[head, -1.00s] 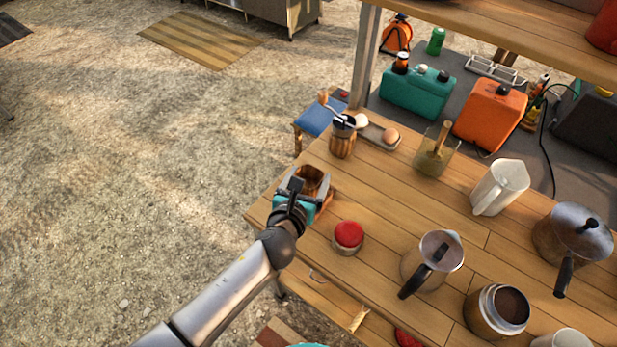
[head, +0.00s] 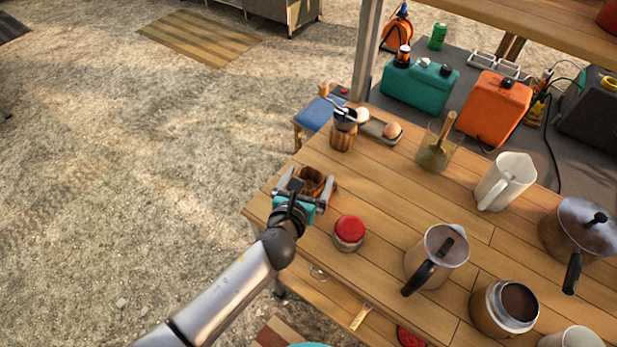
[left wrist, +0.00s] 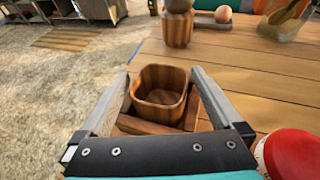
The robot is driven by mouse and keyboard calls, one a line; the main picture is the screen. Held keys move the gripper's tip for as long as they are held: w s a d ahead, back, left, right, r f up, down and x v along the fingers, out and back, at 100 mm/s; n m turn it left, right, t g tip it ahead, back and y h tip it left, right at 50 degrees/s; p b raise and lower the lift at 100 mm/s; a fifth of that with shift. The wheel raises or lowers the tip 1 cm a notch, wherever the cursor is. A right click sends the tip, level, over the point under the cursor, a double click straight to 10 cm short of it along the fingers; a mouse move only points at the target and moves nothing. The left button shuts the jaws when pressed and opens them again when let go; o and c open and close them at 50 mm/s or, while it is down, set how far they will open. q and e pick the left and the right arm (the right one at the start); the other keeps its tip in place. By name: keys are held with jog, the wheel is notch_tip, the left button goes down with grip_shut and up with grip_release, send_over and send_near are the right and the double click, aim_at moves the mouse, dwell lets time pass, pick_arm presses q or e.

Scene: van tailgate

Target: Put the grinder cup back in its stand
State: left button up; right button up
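The grinder cup (left wrist: 160,86) is a small square wooden cup, open at the top and empty inside. In the left wrist view it sits within the low square wooden stand (left wrist: 145,126), whose far side is hidden by the cup. I cannot tell if it is fully seated. The cup also shows in the head view (head: 312,179) near the table's left corner. My left gripper (left wrist: 159,74) is open, one finger on each side of the cup, with gaps visible between fingers and cup. It also shows in the head view (head: 306,187). My right gripper is not in view.
The grinder body (head: 342,137) with its crank stands behind the cup. A red-topped round tin (head: 349,232) stands close to the right of my gripper. A moka pot (head: 436,258), a glass jar (head: 437,153) and a white jug (head: 503,182) stand farther right. Bare planks lie between.

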pick_arm(q)
jog(key=shift+s, duration=0.1)
jog(key=p+v, duration=0.3)
jog(key=v, duration=1.2)
jog(key=shift+a, duration=0.1)
